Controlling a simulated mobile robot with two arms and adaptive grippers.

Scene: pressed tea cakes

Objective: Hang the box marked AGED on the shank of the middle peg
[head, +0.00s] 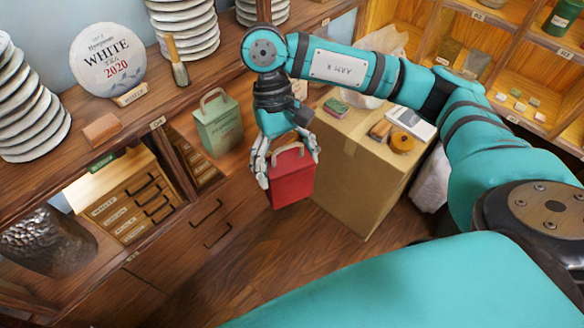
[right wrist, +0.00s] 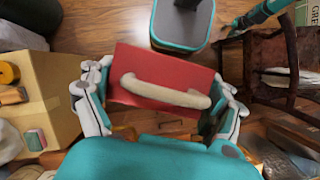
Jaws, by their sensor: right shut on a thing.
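My right gripper (head: 289,170) is shut on a red box (head: 292,188) with a loop handle, held in the air in front of the wooden shelf unit. In the right wrist view the red box (right wrist: 180,66) sits between the fingers, its pale handle (right wrist: 165,92) facing the camera. No marking on the red box can be read. A green box (head: 218,126) with a similar handle stands on the shelf behind, left of the gripper; its lettering is too small to read in the head view. No peg can be made out. My left gripper is not in view.
A cardboard carton (head: 355,175) with small goods on top stands right of the held box. Stacked pale cakes (head: 30,105) and a round WHITE 2020 cake (head: 108,62) stand on the upper shelf. Small drawers (head: 135,205) are at left. The floor (head: 285,250) below is clear.

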